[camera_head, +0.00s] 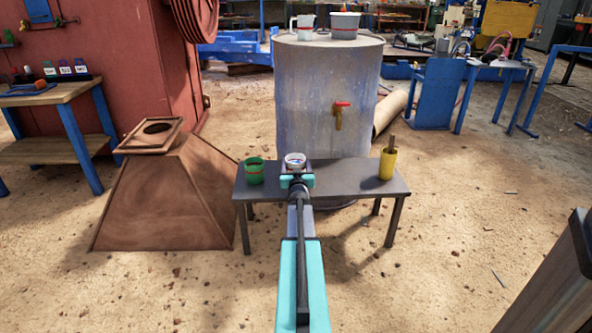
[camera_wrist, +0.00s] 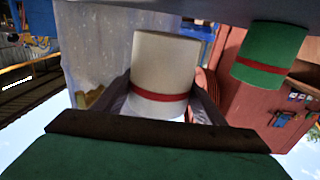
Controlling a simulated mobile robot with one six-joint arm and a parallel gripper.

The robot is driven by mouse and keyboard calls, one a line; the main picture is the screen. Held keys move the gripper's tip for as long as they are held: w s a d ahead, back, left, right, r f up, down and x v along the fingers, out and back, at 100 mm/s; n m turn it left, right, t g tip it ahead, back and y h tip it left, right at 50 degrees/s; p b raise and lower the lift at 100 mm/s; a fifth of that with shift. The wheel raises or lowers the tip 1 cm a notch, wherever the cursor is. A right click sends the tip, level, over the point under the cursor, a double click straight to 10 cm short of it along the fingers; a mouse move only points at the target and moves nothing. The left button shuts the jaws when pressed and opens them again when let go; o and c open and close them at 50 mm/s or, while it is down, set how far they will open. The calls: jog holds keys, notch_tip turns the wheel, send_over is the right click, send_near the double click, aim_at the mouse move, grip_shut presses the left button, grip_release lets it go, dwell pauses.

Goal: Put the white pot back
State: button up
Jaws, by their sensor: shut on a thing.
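The white pot (camera_head: 295,158) has a red band and is at my gripper's tip, by the left half of the small dark table (camera_head: 340,175). My gripper (camera_head: 297,178) is shut on it, with one finger on each side. The wrist view, which is upside down, shows the white pot (camera_wrist: 165,70) upright between the fingers (camera_wrist: 162,98).
A green pot (camera_head: 254,172) with a red band stands just left of the white pot. A yellow cup (camera_head: 387,165) holding a stick stands at the table's right end. A large drum (camera_head: 325,100) with a red-handled tap is behind, bearing a white jug (camera_head: 305,27) and a grey pot (camera_head: 344,25).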

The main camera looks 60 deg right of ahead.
aim_at(296, 159)
jog(key=shift+s+b+x, duration=0.2)
jog(key=shift+b+x, duration=0.25)
jog(key=shift+x, duration=1.6)
jog(key=shift+d+f, duration=0.1)
jog(key=shift+f, duration=0.1)
jog(key=shift+f+b, duration=1.15)
jog(key=shift+f, duration=0.5)
jog(key=shift+f, duration=0.15)
jog(key=o, duration=1.5)
